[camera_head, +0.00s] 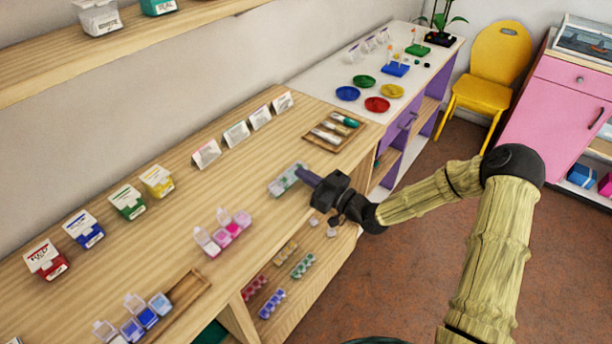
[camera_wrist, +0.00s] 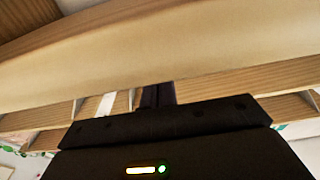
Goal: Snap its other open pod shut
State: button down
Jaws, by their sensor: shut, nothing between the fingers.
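A pale green, see-through pod strip (camera_head: 286,179) lies on the wooden counter, right at the tips of my gripper (camera_head: 304,175). My gripper is shut and empty, its dark fingers pointing left over the strip's right end. I cannot tell whether they touch it, or whether its lids are open. A pink pod strip (camera_head: 222,235) with raised clear lids stands nearer on the counter. A blue pod strip (camera_head: 134,321) at the bottom left also has raised lids. In the wrist view, my fingers (camera_wrist: 157,96) show together against wooden boards, with no pod visible.
A wooden tray (camera_head: 322,144) with tubes lies behind the gripper. An empty-looking wooden tray (camera_head: 187,291) is near the front edge. Colour boxes (camera_head: 128,203) and cards (camera_head: 207,153) line the back. Small bead strips (camera_head: 304,265) sit on a shelf below the counter.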

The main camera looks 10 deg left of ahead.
jog(key=shift+r, duration=0.15)
notch_tip(320, 180, up, 4)
jog(key=p, duration=0.2)
jog(key=shift+r+p, duration=0.15)
jog(key=shift+p, duration=0.2)
jog(key=s+d+f+b, duration=0.2)
jog(key=s+d+f, duration=0.2)
jog(key=d, duration=0.4)
jog(key=shift+s+d, duration=0.15)
jog(key=shift+s, duration=0.15)
